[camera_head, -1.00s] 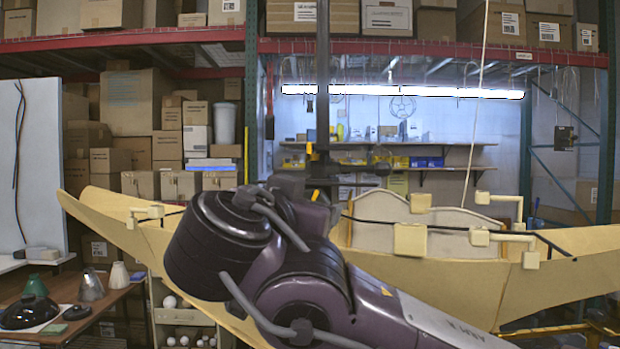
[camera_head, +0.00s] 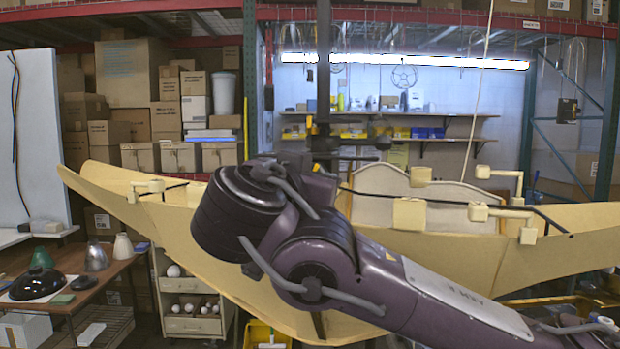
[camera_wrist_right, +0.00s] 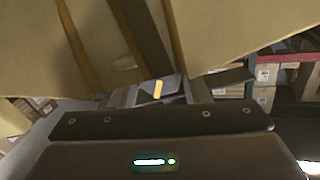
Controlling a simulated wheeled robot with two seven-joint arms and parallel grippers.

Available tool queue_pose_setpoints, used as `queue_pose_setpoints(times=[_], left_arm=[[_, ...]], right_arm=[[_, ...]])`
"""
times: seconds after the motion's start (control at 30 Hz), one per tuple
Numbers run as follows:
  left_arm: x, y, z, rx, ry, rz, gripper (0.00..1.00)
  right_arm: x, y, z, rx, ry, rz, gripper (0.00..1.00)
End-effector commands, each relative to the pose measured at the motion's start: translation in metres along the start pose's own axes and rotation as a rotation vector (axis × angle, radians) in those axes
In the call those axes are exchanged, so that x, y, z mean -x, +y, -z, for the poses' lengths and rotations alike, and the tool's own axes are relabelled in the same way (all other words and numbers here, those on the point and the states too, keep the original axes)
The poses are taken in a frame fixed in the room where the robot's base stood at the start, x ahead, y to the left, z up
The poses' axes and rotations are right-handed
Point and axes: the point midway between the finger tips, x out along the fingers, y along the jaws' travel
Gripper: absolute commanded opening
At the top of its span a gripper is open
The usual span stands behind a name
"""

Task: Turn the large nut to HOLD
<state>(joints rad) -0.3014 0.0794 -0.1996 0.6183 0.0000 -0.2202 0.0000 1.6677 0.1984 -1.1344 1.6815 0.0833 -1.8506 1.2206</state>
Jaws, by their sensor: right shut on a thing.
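My right gripper (camera_wrist_right: 157,92) shows in the right wrist view, in front of a large tan curved shell (camera_wrist_right: 235,35). It is shut on a grey piece with an orange mark (camera_wrist_right: 158,88), which seems to be the large nut; its outline is mostly hidden by the fingers. The nut's HOLD marking cannot be read. In the head view, a purple and black arm of mine (camera_head: 330,258) crosses the shell (camera_head: 400,260) and hides what is behind it. No gripper can be made out there. My left gripper is not in view.
A dark upright post (camera_head: 322,90) with crossbars rises behind the arm. Tan blocks (camera_head: 409,213) and a black cable sit along the shell. A brown table (camera_head: 120,268) with lamp shades stands at left, beside a cart with white bulbs (camera_head: 190,305). Boxed shelves stand behind.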

Motion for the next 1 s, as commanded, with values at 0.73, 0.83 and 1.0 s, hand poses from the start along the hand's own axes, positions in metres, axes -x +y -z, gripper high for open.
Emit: queue_pose_setpoints(times=[0.73, 0.83, 1.0], left_arm=[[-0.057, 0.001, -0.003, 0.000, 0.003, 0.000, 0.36], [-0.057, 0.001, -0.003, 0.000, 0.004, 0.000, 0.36], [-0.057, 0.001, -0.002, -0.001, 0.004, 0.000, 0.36]], right_arm=[[0.001, -0.001, 0.000, 0.371, 0.000, 0.000, 0.19], [0.001, -0.001, 0.000, 0.369, 0.000, 0.000, 0.19], [0.000, -0.001, 0.000, 0.368, 0.000, 0.000, 0.64]])
